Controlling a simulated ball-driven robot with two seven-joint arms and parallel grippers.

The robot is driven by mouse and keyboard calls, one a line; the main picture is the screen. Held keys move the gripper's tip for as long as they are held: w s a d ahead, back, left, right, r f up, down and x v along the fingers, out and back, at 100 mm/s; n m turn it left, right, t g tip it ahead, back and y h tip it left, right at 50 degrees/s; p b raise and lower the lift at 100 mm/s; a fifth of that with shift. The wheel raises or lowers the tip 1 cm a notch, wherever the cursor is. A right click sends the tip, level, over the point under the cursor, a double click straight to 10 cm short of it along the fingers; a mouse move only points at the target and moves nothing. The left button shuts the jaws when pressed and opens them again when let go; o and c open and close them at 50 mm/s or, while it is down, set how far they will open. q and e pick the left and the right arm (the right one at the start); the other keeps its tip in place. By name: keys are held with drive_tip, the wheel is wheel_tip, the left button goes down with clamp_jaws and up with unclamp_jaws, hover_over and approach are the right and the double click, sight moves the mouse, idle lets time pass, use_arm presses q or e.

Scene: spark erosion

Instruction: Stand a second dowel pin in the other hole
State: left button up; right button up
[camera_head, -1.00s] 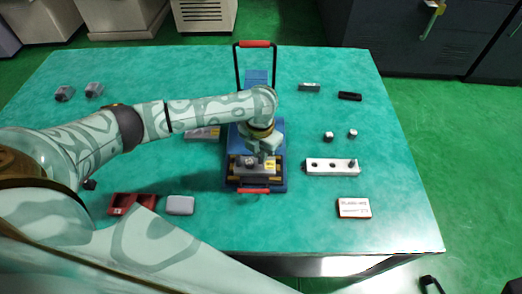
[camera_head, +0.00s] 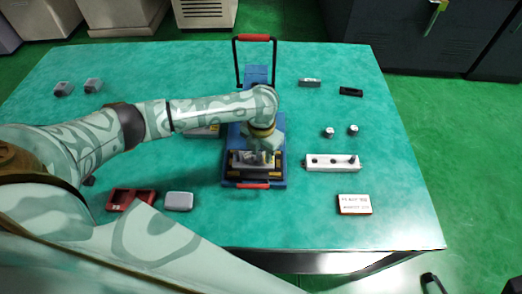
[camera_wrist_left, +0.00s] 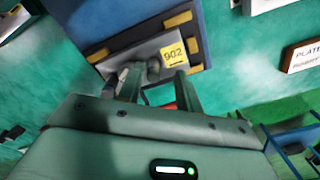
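A grey metal plate (camera_head: 243,163) with a yellow label lies clamped in the blue fixture (camera_head: 230,180). In the left wrist view, the plate (camera_wrist_left: 136,59) shows its label reading 902. My left gripper (camera_head: 262,152) is low over the plate. In the left wrist view, its two fingers (camera_wrist_left: 158,88) stand apart with a gap between them. Two dark grey rounded pin ends show near the fingertips: one pin (camera_wrist_left: 153,69) between them, another beside the left finger. I cannot tell how deep either pin sits, and the holes are hidden. My right gripper is out of view.
A white block with dark holes (camera_head: 345,167) lies right of the fixture, with two small cylinders (camera_head: 328,132) behind it. A lettered card (camera_head: 354,204) is at front right. A red tray (camera_head: 113,202) and a grey box (camera_head: 179,201) are at front left. The fixture's tall handle (camera_head: 237,65) rises behind.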

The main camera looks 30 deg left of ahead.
use_arm(q)
drive_tip(key=shift+s+a, duration=0.1)
drive_tip(key=shift+a, duration=0.1)
wheel_tip(320, 180, up, 16)
drive_tip(key=p, duration=0.5)
drive_tip(key=shift+d+r+p, duration=0.2)
drive_tip(key=shift+p, duration=0.1)
drive_tip(key=shift+f, duration=0.1)
